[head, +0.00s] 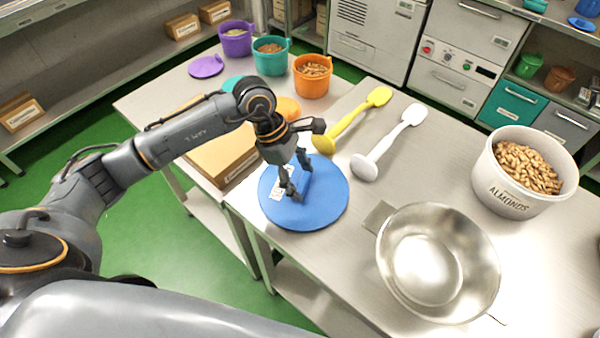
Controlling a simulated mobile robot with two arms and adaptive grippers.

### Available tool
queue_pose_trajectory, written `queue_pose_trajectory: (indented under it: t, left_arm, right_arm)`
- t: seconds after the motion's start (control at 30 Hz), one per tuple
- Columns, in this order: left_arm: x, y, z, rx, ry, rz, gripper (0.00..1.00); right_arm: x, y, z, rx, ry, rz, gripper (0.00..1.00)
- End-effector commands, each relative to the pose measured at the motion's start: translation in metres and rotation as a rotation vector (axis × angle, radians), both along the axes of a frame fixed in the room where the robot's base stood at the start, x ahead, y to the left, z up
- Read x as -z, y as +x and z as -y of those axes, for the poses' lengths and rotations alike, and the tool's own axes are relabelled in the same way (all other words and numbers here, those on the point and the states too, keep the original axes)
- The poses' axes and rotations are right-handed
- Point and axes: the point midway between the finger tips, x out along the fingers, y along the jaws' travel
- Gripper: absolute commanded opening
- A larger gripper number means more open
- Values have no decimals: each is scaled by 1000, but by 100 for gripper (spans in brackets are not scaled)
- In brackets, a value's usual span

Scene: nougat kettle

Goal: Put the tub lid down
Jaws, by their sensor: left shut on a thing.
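The tub lid (325,204) is a wide, flat blue disc with a raised blue handle in its middle and a white printed label. My left gripper (288,190) points down over the lid and is shut on its handle. The lid looks about level, over the left end of the near metal table (228,192). I cannot tell whether it touches the table top. The white tub (508,200) labelled "ALMONDS" stands open at the right, full of almonds. My right gripper is not in view.
A steel pan (440,262) stands right of the lid. A yellow spatula (352,120) and a white spatula (390,143) lie behind it. Purple (235,42), teal (271,62) and orange (312,83) buckets stand on the far table beside a cardboard box (215,158).

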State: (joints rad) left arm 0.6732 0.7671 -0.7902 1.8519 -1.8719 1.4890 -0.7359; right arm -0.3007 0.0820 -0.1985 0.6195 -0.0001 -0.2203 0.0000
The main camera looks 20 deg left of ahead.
Motion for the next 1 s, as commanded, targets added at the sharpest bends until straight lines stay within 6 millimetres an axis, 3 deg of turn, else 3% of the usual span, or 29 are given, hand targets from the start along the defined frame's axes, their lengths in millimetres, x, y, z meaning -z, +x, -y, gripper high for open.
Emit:
queue_pose_trajectory:
  t: [0.33, 0.37, 0.47, 0.83, 1.0]
  left_arm:
    - [4, 0, 0, 0, 0, 2, 33]
    - [3, 0, 0, 1, 0, 1, 69]
    - [3, 0, 0, 0, 0, 1, 88]
    - [1, 0, 0, 0, 0, 1, 88]
    - [-14, 1, -7, -2, 1, 7, 88]
  right_arm:
    - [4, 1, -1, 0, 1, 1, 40]
    - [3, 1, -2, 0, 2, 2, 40]
    - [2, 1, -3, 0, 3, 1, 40]
    - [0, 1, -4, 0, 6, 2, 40]
    - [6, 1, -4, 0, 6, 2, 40]
